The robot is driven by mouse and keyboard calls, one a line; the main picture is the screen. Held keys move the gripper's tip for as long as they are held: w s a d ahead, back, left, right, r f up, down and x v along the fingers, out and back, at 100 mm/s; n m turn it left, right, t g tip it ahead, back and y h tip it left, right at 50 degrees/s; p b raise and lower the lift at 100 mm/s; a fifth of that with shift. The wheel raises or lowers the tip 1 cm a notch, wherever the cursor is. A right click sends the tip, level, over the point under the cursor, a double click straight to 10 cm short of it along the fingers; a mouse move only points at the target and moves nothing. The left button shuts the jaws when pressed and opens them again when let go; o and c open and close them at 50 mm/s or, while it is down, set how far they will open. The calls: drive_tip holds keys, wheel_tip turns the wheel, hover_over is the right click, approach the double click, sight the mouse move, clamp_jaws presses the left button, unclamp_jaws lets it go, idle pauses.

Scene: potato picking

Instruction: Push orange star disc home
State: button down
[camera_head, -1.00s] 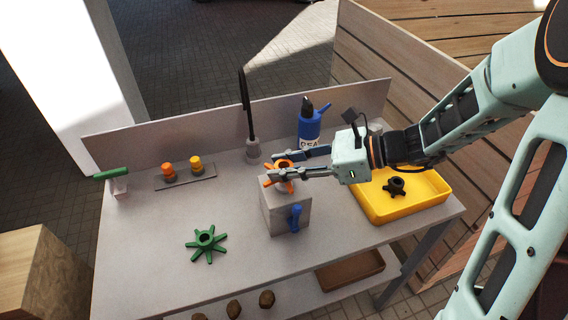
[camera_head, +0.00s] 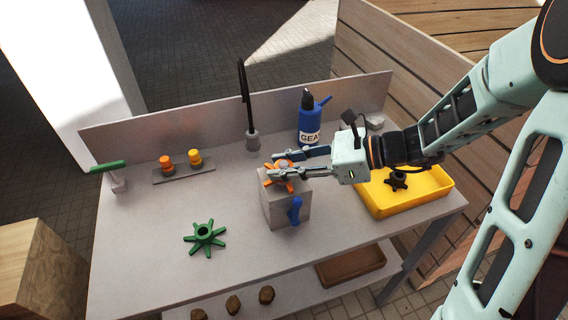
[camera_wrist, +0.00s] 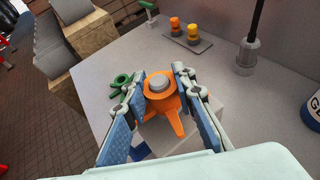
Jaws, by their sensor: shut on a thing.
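The orange star disc (camera_head: 281,177) sits at the top of the grey block (camera_head: 287,208), which has a blue knob (camera_head: 295,210) on its front. My gripper (camera_head: 274,167) reaches in from the right and is shut on the orange star disc. In the wrist view the orange star disc (camera_wrist: 163,98) lies between my two fingers, its arms spread below a grey round centre. I cannot tell whether the disc is fully seated, as the fingers hide its underside.
A green star disc (camera_head: 205,236) lies on the table at the left. A yellow tray (camera_head: 427,203) with a black star disc (camera_head: 396,180) stands at the right. A blue bottle (camera_head: 309,122), a black post (camera_head: 247,105) and a plate with orange and yellow knobs (camera_head: 184,174) stand behind.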

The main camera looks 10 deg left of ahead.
drive_tip(key=c, duration=1.5)
unclamp_jaws()
drive_tip(key=v, duration=1.2)
drive_tip(key=shift+w+d+f, duration=0.1)
